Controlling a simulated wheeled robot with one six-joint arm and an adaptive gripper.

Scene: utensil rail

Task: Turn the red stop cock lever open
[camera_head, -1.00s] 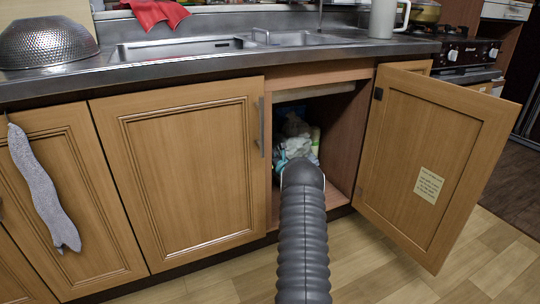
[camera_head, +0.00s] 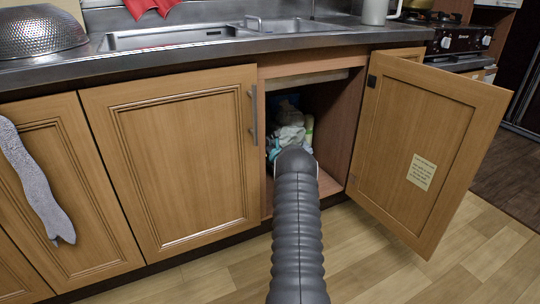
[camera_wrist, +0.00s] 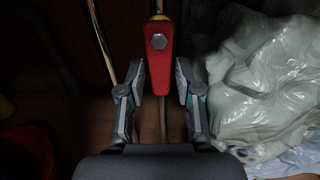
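The red stop cock lever (camera_wrist: 159,62) shows in the wrist view, with a hex bolt near its upper end and a pipe running above and below it. My gripper (camera_wrist: 160,80) is open, with one finger on each side of the lever's lower end. Gaps show between the fingers and the lever, and I cannot tell how far apart they are in depth. In the head view my arm reaches into the open cabinet (camera_head: 328,172) under the sink; the lever and the gripper's fingers are hidden there.
White plastic bags (camera_wrist: 262,85) crowd the right of the gripper. A metal pipe (camera_wrist: 101,38) runs at upper left, and a dark red container (camera_wrist: 24,150) is at lower left. The open cabinet door (camera_head: 425,145) stands to the right of my arm.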

